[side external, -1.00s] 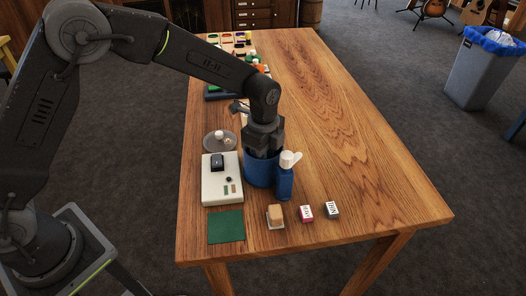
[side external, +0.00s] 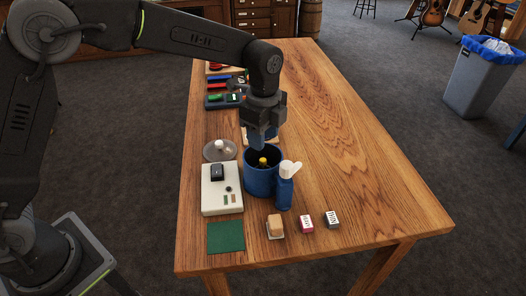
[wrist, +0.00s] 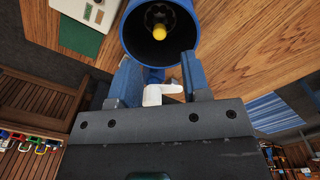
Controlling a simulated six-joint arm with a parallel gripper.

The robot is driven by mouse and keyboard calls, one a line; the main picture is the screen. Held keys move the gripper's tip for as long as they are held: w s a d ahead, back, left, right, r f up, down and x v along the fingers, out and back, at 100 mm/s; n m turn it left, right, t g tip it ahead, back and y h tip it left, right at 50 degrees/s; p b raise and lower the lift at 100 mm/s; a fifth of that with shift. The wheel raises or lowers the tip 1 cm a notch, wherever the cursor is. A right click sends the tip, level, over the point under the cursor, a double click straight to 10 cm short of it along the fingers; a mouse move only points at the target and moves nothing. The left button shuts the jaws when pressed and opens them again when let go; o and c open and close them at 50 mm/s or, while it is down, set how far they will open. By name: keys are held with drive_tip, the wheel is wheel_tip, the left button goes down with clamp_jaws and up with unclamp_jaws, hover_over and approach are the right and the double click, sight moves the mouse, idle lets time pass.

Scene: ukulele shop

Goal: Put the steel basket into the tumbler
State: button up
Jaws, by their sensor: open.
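The tumbler (side external: 260,184) is a blue open-topped cylinder standing upright on the table; its rim and inside show in the wrist view (wrist: 136,50). Inside it is a dark, lobed metallic piece (wrist: 172,14) with a yellow knob (wrist: 159,31), which looks like the steel basket. In the side view only the yellow knob (side external: 263,161) shows clearly above the dark inside. My gripper (side external: 258,148) hangs above and just behind the tumbler, fingers pointing down, clear of the knob. In the wrist view its blue fingers (wrist: 161,64) are apart with nothing held.
A blue bottle (side external: 285,193) with a white nozzle stands against or very near the tumbler's right front. A white device (side external: 221,201) and a round grey plate (side external: 212,155) lie left. A green mat (side external: 226,237), sponge (side external: 275,224) and small boxes are in front. The table's right is clear.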

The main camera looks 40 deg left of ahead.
sight(263, 159)
drive_tip(key=shift+r, duration=1.85)
drive_tip(key=s+a+r+n+t, duration=0.2)
drive_tip(key=s+a+r+n, duration=0.3)
drive_tip(key=s+r, duration=0.15)
drive_tip(key=s+a+n+t, duration=0.2)
drive_tip(key=s+a+n, duration=0.2)
drive_tip(key=s, duration=0.5)
drive_tip(key=s+a+n+t, duration=0.1)
drive_tip(key=s+a+n, duration=0.3)
drive_tip(key=s+n, duration=0.5)
drive_tip(key=shift+s+t, duration=0.4)
drive_tip(key=shift+s, duration=0.05)
